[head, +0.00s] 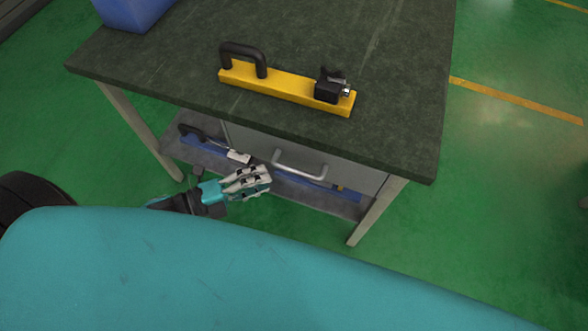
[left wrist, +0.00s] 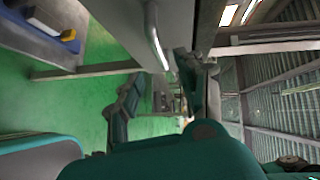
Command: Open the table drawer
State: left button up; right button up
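The table (head: 390,70) has a dark top and pale legs. Its grey drawer front (head: 350,174) sits under the near edge and looks shut. A silver bar handle (head: 300,170) is on the drawer front; it also shows in the left wrist view (left wrist: 156,38). My left gripper (head: 267,180) is just left of the handle and apart from it in the head view. In the left wrist view its fingers (left wrist: 160,95) are spread with nothing held between them, close below the handle. My right gripper is not in view.
A yellow bar tool (head: 290,87) with a black handle lies on the tabletop, near a blue box (head: 130,12). A lower shelf (head: 215,158) holds a blue tool (head: 200,143). Green floor lies open to the right.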

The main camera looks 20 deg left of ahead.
aim_at(293, 170)
pick_arm(q)
jog(key=x, duration=0.9)
jog(key=shift+c, duration=0.5)
jog(key=shift+f, duration=0.1)
grip_shut()
